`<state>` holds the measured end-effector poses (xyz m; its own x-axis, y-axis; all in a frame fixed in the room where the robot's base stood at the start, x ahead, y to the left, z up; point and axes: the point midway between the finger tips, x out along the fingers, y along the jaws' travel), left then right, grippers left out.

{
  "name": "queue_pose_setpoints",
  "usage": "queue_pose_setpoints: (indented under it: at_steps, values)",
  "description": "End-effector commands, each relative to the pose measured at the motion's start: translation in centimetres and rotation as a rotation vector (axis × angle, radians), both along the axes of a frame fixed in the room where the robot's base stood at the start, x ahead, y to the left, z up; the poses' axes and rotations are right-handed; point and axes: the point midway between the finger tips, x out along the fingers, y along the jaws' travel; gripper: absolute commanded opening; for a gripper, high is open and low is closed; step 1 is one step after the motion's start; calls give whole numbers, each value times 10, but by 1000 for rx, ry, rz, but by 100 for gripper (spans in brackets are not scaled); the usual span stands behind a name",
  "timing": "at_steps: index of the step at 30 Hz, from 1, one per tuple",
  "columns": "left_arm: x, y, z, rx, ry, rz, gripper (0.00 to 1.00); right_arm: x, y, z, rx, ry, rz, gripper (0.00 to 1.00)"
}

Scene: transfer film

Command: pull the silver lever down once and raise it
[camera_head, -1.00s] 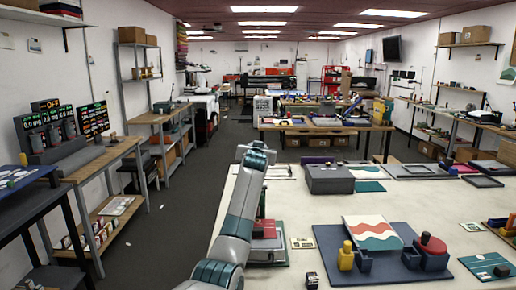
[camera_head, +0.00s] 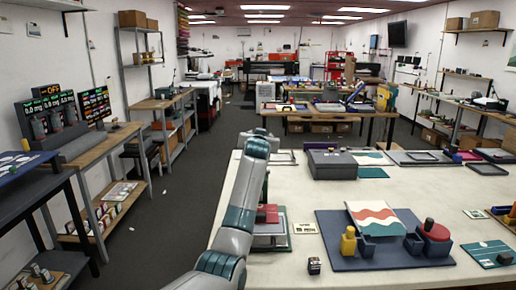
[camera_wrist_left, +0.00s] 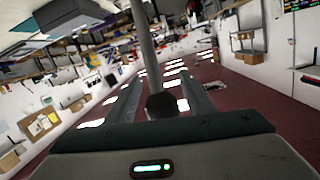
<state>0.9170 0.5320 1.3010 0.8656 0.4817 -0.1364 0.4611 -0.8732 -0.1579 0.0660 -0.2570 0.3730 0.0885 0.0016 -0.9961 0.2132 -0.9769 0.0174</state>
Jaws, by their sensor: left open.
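In the left wrist view a silver lever (camera_wrist_left: 145,45) shows as a grey rod coming down from the top, with a dark round knob (camera_wrist_left: 162,105) at its end. The knob lies between the fingers of my left gripper (camera_wrist_left: 165,88), which are open and apart on either side. I cannot tell whether a finger touches it. In the head view a press with a red part (camera_head: 267,213) stands on the cream table behind my left arm, which hides part of it. The lever and left fingertips are hidden there. My right gripper is not in view.
The cream table (camera_head: 310,240) bears a dark blue board (camera_head: 335,228) with a wavy-striped print (camera_head: 374,216), a grey box (camera_head: 332,164) at the back and a small dark block (camera_head: 314,266) in front. A wooden bench (camera_head: 100,143) stands left across a dark floor aisle.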

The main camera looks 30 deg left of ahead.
Motion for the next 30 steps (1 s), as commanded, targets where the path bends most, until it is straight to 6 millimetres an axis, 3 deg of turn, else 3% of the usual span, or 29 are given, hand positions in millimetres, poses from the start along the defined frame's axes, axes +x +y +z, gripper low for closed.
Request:
queue_pose_setpoints:
  at_steps: [24, 30]
  values:
    - [-106, -58, 10, -3, 3, 1, 48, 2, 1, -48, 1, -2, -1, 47]
    - [-125, -68, 13, -3, 7, 0, 48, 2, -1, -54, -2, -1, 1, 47]
